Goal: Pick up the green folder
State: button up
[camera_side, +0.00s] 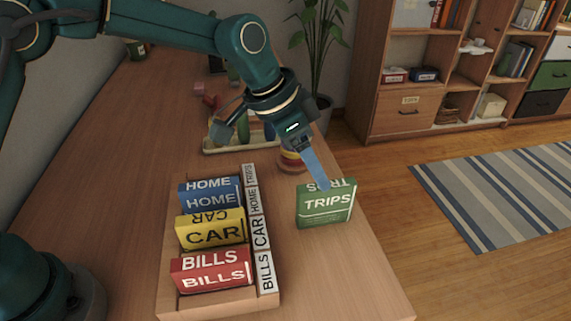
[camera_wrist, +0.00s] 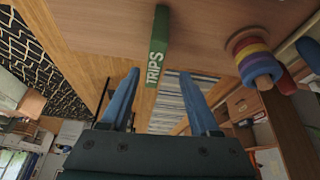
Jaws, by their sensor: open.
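The green folder (camera_side: 325,205), labelled TRIPS, stands upright on the table near its right edge, right of the sorting tray. In the wrist view the folder (camera_wrist: 160,42) shows its narrow top edge, ahead of the fingers and roughly between their lines. My gripper (camera_side: 318,180) is just above and behind the folder in the side view, with one blue finger overlapping its top edge. In the wrist view my gripper (camera_wrist: 160,88) has its two blue fingers wide apart with nothing between them. I cannot tell whether a finger touches the folder.
A wooden tray (camera_side: 222,301) holds blue HOME (camera_side: 211,197), yellow CAR (camera_side: 211,231) and red BILLS (camera_side: 212,270) folders, with a slot labelled TRIPS at the back. A ring stacker (camera_side: 291,160) stands behind the green folder. Bare table (camera_side: 340,275) lies in front.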

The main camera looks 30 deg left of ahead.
aim_at(331, 205)
jog(key=shift+m+g, duration=0.3)
jog(key=shift+m, duration=0.2)
jog(key=x, duration=0.5)
jog(key=shift+s+d+f, duration=0.15)
jog(key=shift+s+d, duration=0.1)
jog(key=shift+s, duration=0.05)
jog(key=shift+x, duration=2.5)
jog(key=shift+a, duration=0.1)
grip_shut()
